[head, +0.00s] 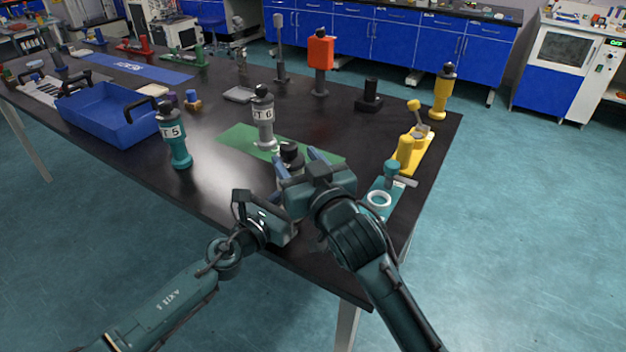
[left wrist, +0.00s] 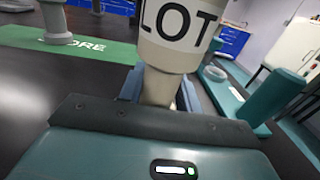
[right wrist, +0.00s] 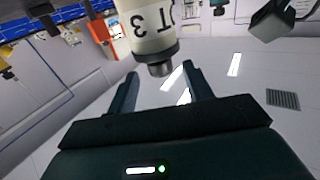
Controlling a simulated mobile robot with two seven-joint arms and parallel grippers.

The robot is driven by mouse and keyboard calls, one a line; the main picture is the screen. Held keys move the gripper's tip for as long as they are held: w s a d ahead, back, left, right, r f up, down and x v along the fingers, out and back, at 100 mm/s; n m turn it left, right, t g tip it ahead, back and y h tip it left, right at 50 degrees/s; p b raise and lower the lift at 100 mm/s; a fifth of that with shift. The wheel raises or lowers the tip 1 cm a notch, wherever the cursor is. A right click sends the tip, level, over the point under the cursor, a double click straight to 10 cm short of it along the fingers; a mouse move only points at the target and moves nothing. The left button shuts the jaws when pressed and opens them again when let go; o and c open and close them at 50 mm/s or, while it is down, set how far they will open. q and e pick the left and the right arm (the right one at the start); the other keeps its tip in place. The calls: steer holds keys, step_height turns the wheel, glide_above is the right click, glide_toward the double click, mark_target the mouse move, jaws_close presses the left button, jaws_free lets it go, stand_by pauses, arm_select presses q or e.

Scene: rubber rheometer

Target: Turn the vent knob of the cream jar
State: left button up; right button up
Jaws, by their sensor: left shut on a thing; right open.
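The cream jar (left wrist: 178,45) with a LOT label is held upright by its narrow lower part between the fingers of my left gripper (left wrist: 160,92). In the head view its black top (head: 290,152) shows, with most of the body hidden behind my right gripper (head: 299,162). In the right wrist view the jar (right wrist: 148,28) appears upside down, its dark vent knob (right wrist: 161,69) pointing between the open fingertips of my right gripper (right wrist: 160,77). Gaps show on both sides of the knob; the fingers do not visibly touch it.
A grey jar (head: 263,120) stands on a green mat (head: 235,138), with a teal jar (head: 175,140) to its left. A teal fixture with a white ring (head: 379,199) and a yellow fixture (head: 409,155) stand at the right edge. A blue tray (head: 105,118) is at left.

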mark_target(293, 154)
steer(key=v, duration=0.7)
steer(key=shift+s, duration=0.35)
steer(key=shift+d, duration=0.1)
steer(key=x, duration=1.2)
